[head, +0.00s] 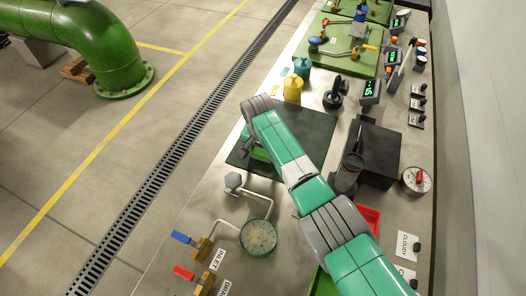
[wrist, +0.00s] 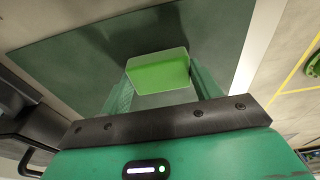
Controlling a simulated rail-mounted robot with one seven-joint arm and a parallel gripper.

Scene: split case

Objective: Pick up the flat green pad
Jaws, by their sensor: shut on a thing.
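The flat green pad (wrist: 158,72) shows in the wrist view as a bright green block with a paler rim. It sits between the two fingers of my gripper (wrist: 161,88), which is shut on it. The pad is over the dark green mat (wrist: 62,62); I cannot tell whether it touches the mat. In the head view my gripper (head: 252,150) is at the left part of the mat (head: 312,124), and my arm hides most of it and the pad.
A black box (head: 376,155) stands right of the mat. A yellow container (head: 292,88) and a teal one (head: 302,67) stand behind it. Pipework with a round gauge (head: 258,238) is in front. A red tray (head: 369,218) is partly under my arm.

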